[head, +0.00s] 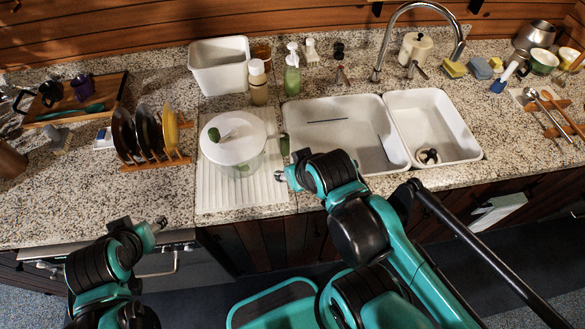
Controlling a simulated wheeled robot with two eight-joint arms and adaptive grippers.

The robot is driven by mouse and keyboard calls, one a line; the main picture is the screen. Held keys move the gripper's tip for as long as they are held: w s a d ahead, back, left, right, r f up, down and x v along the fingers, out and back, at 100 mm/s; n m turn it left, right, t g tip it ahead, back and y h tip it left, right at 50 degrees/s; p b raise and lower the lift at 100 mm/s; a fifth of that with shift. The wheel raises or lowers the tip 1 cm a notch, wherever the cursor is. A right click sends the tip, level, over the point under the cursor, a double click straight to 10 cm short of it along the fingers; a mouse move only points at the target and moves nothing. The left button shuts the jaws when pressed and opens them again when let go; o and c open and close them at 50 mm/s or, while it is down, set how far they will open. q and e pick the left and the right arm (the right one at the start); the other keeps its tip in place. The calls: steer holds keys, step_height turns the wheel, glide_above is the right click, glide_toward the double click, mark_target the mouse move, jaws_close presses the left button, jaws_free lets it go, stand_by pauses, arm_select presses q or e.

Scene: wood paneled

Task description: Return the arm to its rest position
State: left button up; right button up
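My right arm (345,215) reaches up over the counter's front edge. Its gripper (281,176) is small in view, just in front of the sink and right of the white salad spinner (233,138); no held thing shows in it. My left arm (110,262) is low at the left, in front of the counter. Its gripper (160,223) is near the counter's front edge, with no held thing visible. The fingers of both are too small to tell open from shut.
The spinner stands on a white ribbed drainboard (215,195), with a dark green item (284,145) at its right. A double sink (335,112) lies behind my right arm. A plate rack (155,163) stands left. Counter (60,205) at front left is clear.

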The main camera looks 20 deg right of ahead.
steer(key=shift+f, duration=0.15)
step_height(320, 180, down, 6)
steer(key=b, duration=0.6)
stand_by(0.5)
